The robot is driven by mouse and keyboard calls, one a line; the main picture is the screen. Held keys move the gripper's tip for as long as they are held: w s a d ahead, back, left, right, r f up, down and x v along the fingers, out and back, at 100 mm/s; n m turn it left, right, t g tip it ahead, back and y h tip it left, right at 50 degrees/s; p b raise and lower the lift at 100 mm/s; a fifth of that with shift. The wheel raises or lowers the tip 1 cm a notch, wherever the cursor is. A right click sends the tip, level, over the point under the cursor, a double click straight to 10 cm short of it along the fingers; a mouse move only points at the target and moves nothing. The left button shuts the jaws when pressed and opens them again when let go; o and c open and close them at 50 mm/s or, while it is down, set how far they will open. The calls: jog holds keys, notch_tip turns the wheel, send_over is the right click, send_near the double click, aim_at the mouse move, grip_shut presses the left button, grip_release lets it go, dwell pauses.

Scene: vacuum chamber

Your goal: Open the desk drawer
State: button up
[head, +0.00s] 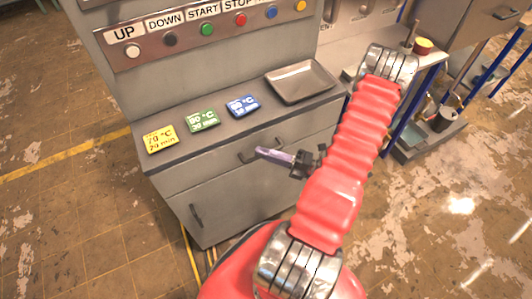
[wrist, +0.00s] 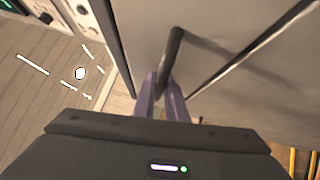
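The grey desk (head: 225,130) stands in front of me in the head view. Its drawer (head: 215,170) sits just under the top and looks closed, its front flush with the desk. The dark bar handle (head: 246,158) is on the drawer front. My gripper (head: 262,152) is at this handle, partly covering it. In the wrist view the two purple fingers (wrist: 163,92) lie one on each side of the handle bar (wrist: 172,52), with little or no gap, so they look shut on it. The fingertips' contact is partly hidden.
On the desk top lie yellow (head: 160,139), green (head: 202,119) and blue (head: 243,105) cards and a grey tray (head: 300,82). A button panel (head: 205,32) rises behind. A door with an upright handle (head: 195,214) is below the drawer. Open floor (head: 90,220) lies left.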

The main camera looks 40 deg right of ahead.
jog(key=shift+f, duration=0.1)
grip_shut()
jog(key=shift+s+d, duration=0.1)
jog(key=shift+d, duration=0.05)
jog(key=shift+a, duration=0.2)
